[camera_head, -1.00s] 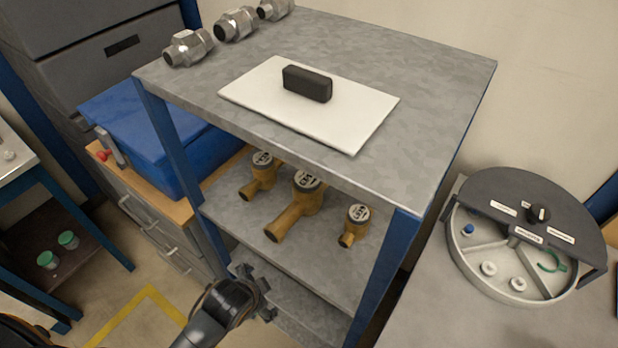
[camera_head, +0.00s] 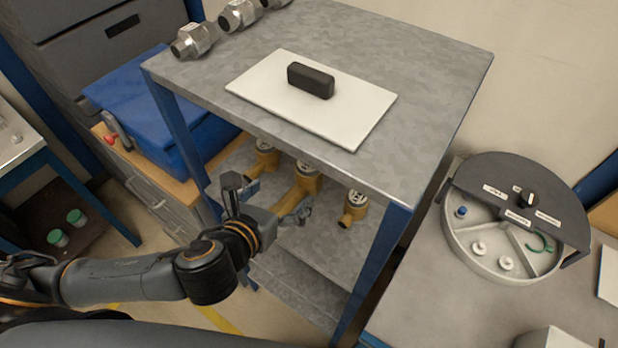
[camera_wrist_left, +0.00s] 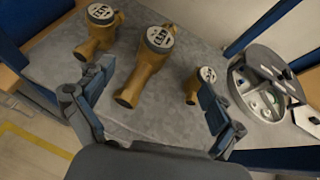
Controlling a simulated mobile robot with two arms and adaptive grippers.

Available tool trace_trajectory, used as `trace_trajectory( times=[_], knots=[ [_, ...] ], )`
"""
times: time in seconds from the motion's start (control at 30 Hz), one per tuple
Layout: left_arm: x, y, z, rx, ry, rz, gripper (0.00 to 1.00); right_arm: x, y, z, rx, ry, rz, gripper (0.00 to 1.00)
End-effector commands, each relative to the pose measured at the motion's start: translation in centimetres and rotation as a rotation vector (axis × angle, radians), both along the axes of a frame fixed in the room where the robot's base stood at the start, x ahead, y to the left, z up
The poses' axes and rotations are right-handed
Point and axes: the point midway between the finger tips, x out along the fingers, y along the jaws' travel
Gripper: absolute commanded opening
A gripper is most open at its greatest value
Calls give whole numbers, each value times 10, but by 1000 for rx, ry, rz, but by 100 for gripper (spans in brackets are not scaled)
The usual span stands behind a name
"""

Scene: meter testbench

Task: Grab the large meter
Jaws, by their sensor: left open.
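The large meter (camera_head: 299,190) is a brass-coloured body with a round dial, the middle one of three meters on the middle shelf. It is partly hidden by my left gripper in the head view. In the left wrist view the large meter (camera_wrist_left: 146,66) lies ahead, between the two open fingers. My left gripper (camera_head: 268,200) is open and empty at the shelf's front. It also shows in the left wrist view (camera_wrist_left: 150,108), with its fingers apart from the large meter. My right gripper is not in view.
A smaller meter stands on each side, one left (camera_wrist_left: 98,30) and one right (camera_wrist_left: 200,84), close to the fingers. The shelf top (camera_head: 420,60) is above, with blue posts (camera_head: 375,265) at the corners. A round grey tray (camera_head: 505,255) sits right.

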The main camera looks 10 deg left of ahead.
Motion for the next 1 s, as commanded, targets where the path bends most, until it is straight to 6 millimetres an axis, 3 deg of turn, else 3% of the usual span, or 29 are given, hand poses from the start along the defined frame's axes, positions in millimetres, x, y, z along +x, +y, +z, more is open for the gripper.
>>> trace_trajectory(
  times=[0.17, 0.73, 0.8, 1.0],
  knots=[
    [8, -1, -7, 66, -26, -39, 93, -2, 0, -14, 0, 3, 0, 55],
    [53, -10, -30, 61, -25, -39, 93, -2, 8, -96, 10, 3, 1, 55],
    [64, -12, -29, 63, -20, -35, 93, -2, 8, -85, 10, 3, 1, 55],
    [77, -14, -36, 62, -21, -37, 93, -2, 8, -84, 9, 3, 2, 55]
  ],
)
